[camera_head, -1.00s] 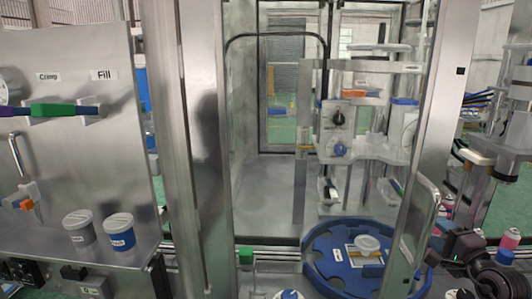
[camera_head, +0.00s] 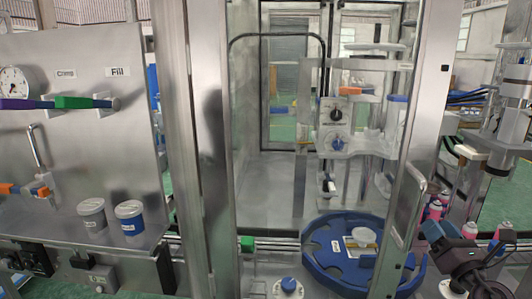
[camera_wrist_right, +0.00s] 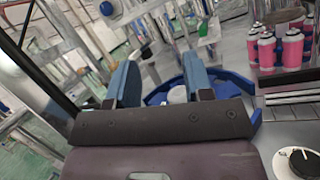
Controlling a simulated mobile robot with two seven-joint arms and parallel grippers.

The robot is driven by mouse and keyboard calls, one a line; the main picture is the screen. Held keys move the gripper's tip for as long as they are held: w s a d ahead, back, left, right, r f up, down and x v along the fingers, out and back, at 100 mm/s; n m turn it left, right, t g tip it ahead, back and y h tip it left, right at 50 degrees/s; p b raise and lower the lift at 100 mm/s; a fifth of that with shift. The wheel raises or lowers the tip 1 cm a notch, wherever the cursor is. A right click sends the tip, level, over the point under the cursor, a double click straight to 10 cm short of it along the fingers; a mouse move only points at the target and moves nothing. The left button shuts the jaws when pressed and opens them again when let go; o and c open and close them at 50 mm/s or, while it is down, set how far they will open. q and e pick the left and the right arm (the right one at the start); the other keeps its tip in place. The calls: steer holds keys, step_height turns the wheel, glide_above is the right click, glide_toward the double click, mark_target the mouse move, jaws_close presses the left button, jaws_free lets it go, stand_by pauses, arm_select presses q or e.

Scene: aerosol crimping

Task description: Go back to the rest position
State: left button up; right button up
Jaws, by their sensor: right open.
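My right gripper (camera_head: 434,232) is at the lower right of the head view, beside the cabinet's right door post and its handle (camera_head: 413,216). In the right wrist view its two blue fingers (camera_wrist_right: 158,85) stand apart with nothing between them. Beyond them lies the blue round turntable (camera_wrist_right: 240,90), which also shows at the bottom centre of the head view (camera_head: 318,268). A white part sits on the turntable. My left gripper is not in view.
Several pink cans (camera_wrist_right: 280,48) stand right of my right gripper. A steel panel (camera_head: 75,150) with Crimp and Fill labels is at the left. Two small tubs (camera_head: 130,217) stand on its ledge. A knob (camera_wrist_right: 304,160) is at the wrist view's lower right.

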steer(key=s+a+f+m+g+h, duration=0.1)
steer(key=s+f+m+g, duration=0.15)
steer(key=f+m, duration=0.45)
steer(key=s+a+f+m+g+h+b, duration=0.1)
steer(key=s+a+f+m+h, duration=0.3)
steer(key=m, duration=0.6)
steer(key=s+d+f+m+g+y, duration=0.1)
steer(key=s+f+m, duration=0.1)
steer(key=f+m, duration=0.6)
arm_select(q)
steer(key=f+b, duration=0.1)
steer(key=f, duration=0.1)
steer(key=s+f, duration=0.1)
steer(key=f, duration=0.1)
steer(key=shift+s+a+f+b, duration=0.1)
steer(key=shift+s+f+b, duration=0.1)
steer(key=shift+b, duration=0.15)
arm_select(e)
steer(key=s+a+f+m+g, duration=0.2)
steer(key=s+a+f+m, duration=0.2)
steer(key=s+f, duration=0.4)
steer(key=s+a+f+m+g+y, duration=0.1)
steer(key=s+a+f+m+g, duration=0.2)
steer(key=s+a+f, duration=0.2)
steer(key=s+f, duration=0.3)
steer(key=shift+a+m+y, duration=0.15)
steer(key=shift+m+y, duration=0.15)
steer(key=shift+m, duration=0.1)
